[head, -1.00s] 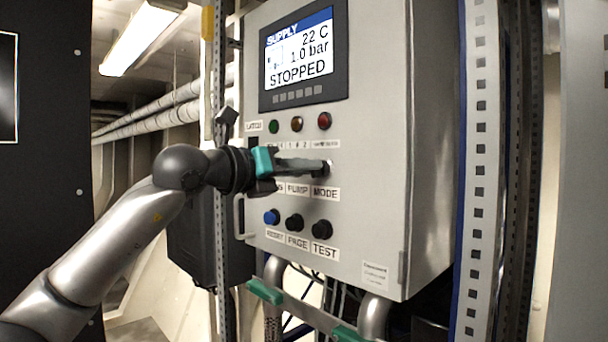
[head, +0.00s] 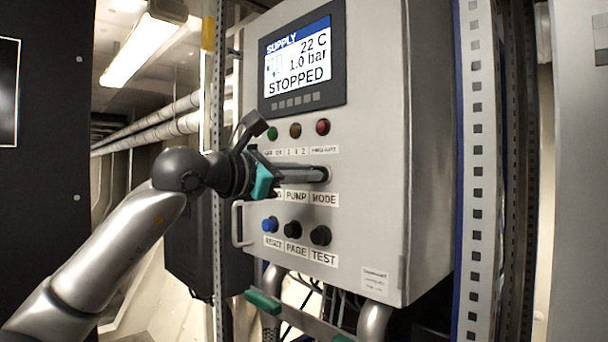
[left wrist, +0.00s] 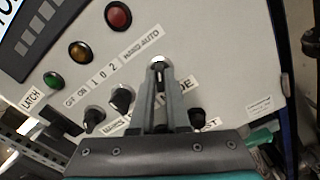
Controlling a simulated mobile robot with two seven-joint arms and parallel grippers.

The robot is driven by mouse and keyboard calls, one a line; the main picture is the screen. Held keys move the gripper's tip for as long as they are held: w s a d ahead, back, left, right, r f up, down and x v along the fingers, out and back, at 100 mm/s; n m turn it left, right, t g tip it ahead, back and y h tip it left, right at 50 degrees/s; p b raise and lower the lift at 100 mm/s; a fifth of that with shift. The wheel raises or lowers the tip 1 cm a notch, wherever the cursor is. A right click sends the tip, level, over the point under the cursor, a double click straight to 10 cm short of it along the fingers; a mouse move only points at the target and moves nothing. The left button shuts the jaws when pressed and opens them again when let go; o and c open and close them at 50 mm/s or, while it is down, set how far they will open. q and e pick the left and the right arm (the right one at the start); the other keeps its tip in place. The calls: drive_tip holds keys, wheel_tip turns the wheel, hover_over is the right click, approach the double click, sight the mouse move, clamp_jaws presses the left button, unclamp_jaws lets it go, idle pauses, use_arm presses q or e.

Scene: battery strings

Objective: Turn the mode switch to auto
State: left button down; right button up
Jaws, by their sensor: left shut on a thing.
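The grey control cabinet (head: 365,130) carries a row of rotary switches. The mode switch (left wrist: 158,61) is the rightmost, above the MODE label (head: 324,199) and below a small position label (left wrist: 142,42) that ends in AUTO. My left gripper (head: 322,174) reaches in from the left and is shut on the mode switch, its long fingers pointing into the panel. The fingertips cover most of the knob, so I cannot tell which position it points to. In the left wrist view the fingers (left wrist: 158,80) close around the knob at its silver collar. My right gripper is out of view.
Below are blue reset (head: 270,224), black page (head: 293,229) and black test (head: 320,235) buttons. Lamps sit above. The display (head: 298,60) reads STOPPED. A cabinet handle (head: 238,224) is near my wrist.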

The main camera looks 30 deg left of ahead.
use_arm(q)
drive_tip(key=shift+m, duration=1.4)
drive_tip(key=c, duration=0.9)
unclamp_jaws()
drive_tip(key=shift+s, duration=0.1)
drive_tip(key=b+v, duration=0.6)
drive_tip(key=v, duration=0.9)
